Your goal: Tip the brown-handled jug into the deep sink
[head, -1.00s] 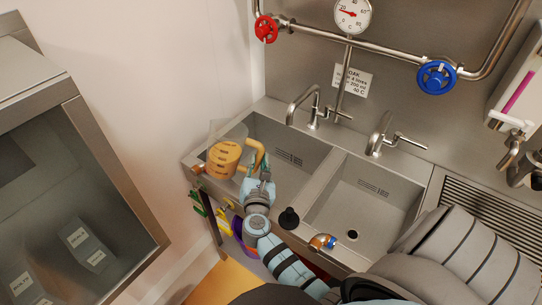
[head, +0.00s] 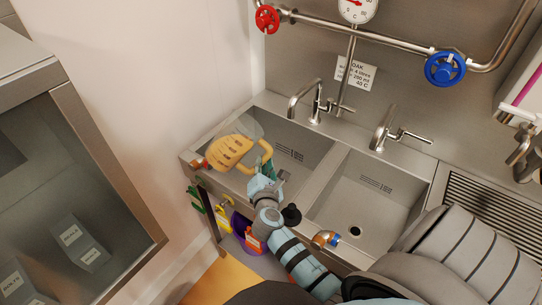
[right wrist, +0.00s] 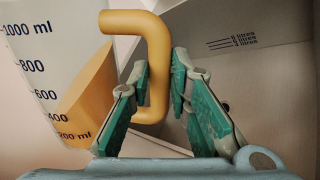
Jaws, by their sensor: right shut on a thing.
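The jug (head: 231,152) is clear, with dark volume marks and an orange-tan content inside. Its tan-orange handle (head: 267,150) also shows in the right wrist view (right wrist: 135,22). My right gripper (head: 266,180) is shut on this handle; in the right wrist view its green-padded fingers (right wrist: 160,85) sit on either side of it. The jug is tilted and held over the left end of the left basin (head: 290,134). The content's surface lies slanted across the jug wall (right wrist: 38,70). I see no stream leaving it. My left gripper is out of view.
A right basin (head: 365,205) lies beside the left one. Two taps (head: 316,108) (head: 382,130) stand behind the basins. A black knob (head: 291,215) and a brass-and-blue fitting (head: 326,239) are at the front rim. A glass-fronted cabinet (head: 80,190) stands at the left.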

